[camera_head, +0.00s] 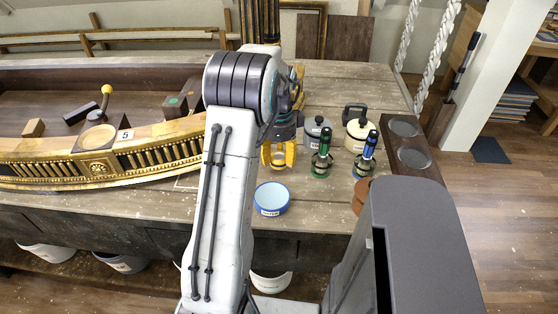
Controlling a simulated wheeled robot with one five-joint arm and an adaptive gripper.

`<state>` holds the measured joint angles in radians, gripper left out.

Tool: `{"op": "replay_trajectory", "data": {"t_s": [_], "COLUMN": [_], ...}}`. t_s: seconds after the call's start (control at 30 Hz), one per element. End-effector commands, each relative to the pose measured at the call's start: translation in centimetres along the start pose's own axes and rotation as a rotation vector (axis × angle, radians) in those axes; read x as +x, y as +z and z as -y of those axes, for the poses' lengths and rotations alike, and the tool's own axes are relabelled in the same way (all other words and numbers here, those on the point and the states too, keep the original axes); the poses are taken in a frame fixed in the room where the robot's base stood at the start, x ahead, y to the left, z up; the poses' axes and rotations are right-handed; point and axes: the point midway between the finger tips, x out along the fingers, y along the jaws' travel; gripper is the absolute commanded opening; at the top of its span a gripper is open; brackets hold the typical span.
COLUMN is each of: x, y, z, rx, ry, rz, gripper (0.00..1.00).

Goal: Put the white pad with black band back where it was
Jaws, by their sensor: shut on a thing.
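My gripper (278,163) has yellow fingers and is left of the row of jars, over the workbench (330,84). It is shut on a small pale thing (278,158), which fits the white pad with black band. The fingers hide most of it, and I cannot make out its band. I cannot tell whether it touches the bench top.
A blue-and-white bowl (271,199) is nearer. A dark tray (428,174) has two round recesses. The gilt console (140,158) lies left.

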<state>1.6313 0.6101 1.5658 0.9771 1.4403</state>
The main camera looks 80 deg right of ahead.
Motion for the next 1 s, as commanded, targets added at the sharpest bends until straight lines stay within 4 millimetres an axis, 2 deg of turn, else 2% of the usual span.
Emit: {"op": "replay_trajectory", "data": {"t_s": [0.2, 0.67, 0.7, 0.93, 1.0], "x": [1.9, 2.5, 2.5, 2.4, 2.4], "y": [0.0, 0.0, 0.0, 0.0, 0.0], "z": [0.0, 0.0, 0.0, 0.0, 0.0], "rx": [0.000, 0.000, 0.000, 0.000, 0.000], "ry": [0.001, -0.001, -0.001, -0.001, -0.001], "rz": [0.000, 0.000, 0.000, 0.000, 0.000], "gripper": [0.19, 0.19, 0.51, 0.71, 0.71]}}
